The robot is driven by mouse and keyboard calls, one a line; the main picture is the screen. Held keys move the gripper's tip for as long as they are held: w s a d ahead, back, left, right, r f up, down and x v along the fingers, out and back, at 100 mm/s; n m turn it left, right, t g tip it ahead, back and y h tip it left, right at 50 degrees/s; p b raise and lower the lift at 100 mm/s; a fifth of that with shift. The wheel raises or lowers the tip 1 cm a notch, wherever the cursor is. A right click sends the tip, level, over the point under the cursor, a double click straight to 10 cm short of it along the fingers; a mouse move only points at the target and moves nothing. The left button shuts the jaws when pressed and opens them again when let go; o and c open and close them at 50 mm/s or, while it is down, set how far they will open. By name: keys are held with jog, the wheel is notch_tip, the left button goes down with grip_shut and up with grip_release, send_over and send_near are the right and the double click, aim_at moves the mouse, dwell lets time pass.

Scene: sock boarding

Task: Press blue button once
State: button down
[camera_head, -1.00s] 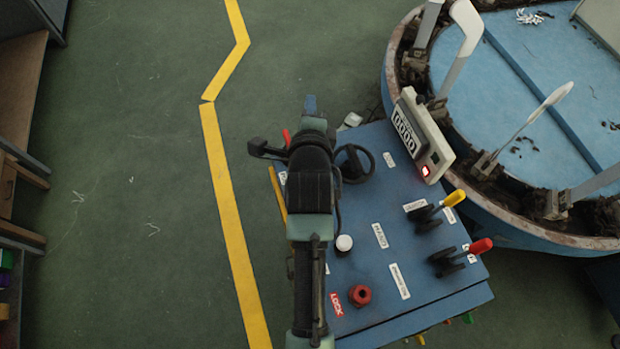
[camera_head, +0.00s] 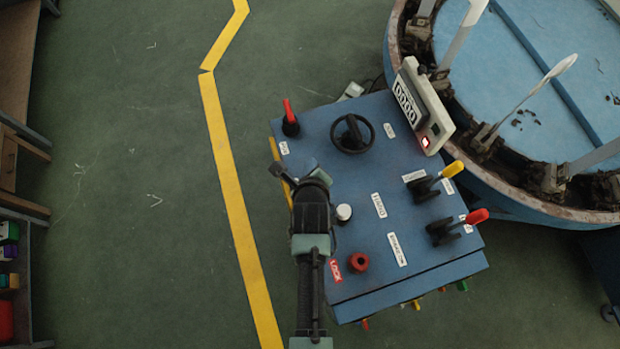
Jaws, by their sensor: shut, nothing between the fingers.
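I cannot make out a blue button in this view. The blue control box (camera_head: 345,215) carries a white round button (camera_head: 344,212), a red knob (camera_head: 358,262) beside a red LOCK label, and a black handwheel (camera_head: 352,133). My gripper (camera_head: 308,166) is at the end of my arm, over the box's left edge, left of and above the white button in the picture. It is shut and empty. My wrist hides part of the box's left side, and the fingertips are hard to make out from above.
Levers with yellow (camera_head: 453,169) and red (camera_head: 477,216) handles stand on the box's right. A red-handled switch (camera_head: 290,119) is at its far left corner. A counter display (camera_head: 408,103) and round blue machine (camera_head: 540,70) lie beyond. Green floor at left is free.

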jog(key=shift+f, duration=0.15)
notch_tip(320, 180, down, 8)
jog(key=b, duration=0.8)
jog(key=shift+f, duration=0.25)
dwell(1.3)
jog(key=shift+f, duration=0.45)
jog(key=shift+f+b, duration=0.65)
jog(key=shift+b, duration=0.1)
dwell(0.6)
jog(key=shift+r, duration=0.1)
jog(key=shift+r+p, duration=0.95)
jog(key=shift+p, duration=0.05)
jog(key=shift+r, duration=0.1)
